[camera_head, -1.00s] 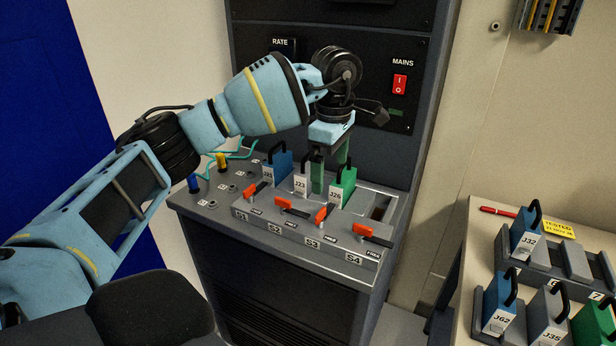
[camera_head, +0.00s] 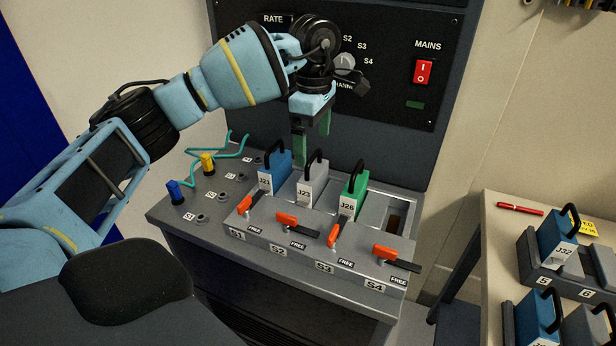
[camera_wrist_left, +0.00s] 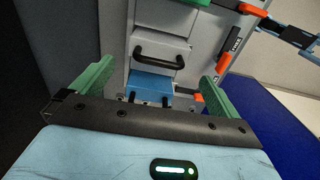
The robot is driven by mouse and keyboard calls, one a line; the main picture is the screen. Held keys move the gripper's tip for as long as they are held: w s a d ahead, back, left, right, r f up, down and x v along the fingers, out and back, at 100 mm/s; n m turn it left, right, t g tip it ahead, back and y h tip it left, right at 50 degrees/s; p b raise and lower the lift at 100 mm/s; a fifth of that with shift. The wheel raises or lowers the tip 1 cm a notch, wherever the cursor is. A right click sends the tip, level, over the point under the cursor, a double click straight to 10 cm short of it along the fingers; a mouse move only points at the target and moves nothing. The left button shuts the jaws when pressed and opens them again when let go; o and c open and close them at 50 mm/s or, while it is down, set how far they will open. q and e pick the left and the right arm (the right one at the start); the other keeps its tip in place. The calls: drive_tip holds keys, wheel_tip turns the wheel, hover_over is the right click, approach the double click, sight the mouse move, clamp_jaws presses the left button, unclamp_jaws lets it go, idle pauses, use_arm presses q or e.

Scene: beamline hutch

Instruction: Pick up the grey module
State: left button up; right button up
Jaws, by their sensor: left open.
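The grey module (camera_head: 312,186), labelled J23 with a black loop handle, stands upright in the panel between the blue module J21 (camera_head: 275,172) and the green module J26 (camera_head: 353,194). My left gripper (camera_head: 312,146) is open and empty, with its green fingers pointing down behind and just above the grey module's handle; they look apart from it. In the left wrist view, a grey block with a black handle (camera_wrist_left: 165,40) lies beyond the fingers, and a blue module (camera_wrist_left: 150,86) shows between them. My right gripper is out of view.
Orange levers (camera_head: 288,220) line the panel's front, above labels S1 to S4. The S4 slot (camera_head: 394,217) is empty. Yellow and blue plugs (camera_head: 207,163) with teal cables stand at left. A side table at right carries a blue module J32 (camera_head: 557,240) and a red pen (camera_head: 520,209).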

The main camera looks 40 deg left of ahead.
sight(313, 171)
use_arm(q)
drive_tip(key=shift+s+d+f, duration=0.1)
drive_tip(key=shift+d+f, duration=0.05)
drive_tip(key=shift+d, duration=0.05)
drive_tip(key=shift+f, duration=0.35)
drive_tip(key=shift+a+f, duration=0.15)
drive_tip(key=shift+f, duration=3.2)
drive_tip(key=shift+w, duration=0.2)
drive_tip(key=c, duration=0.7)
drive_tip(key=shift+c, duration=0.6)
drive_tip(key=shift+r, duration=0.1)
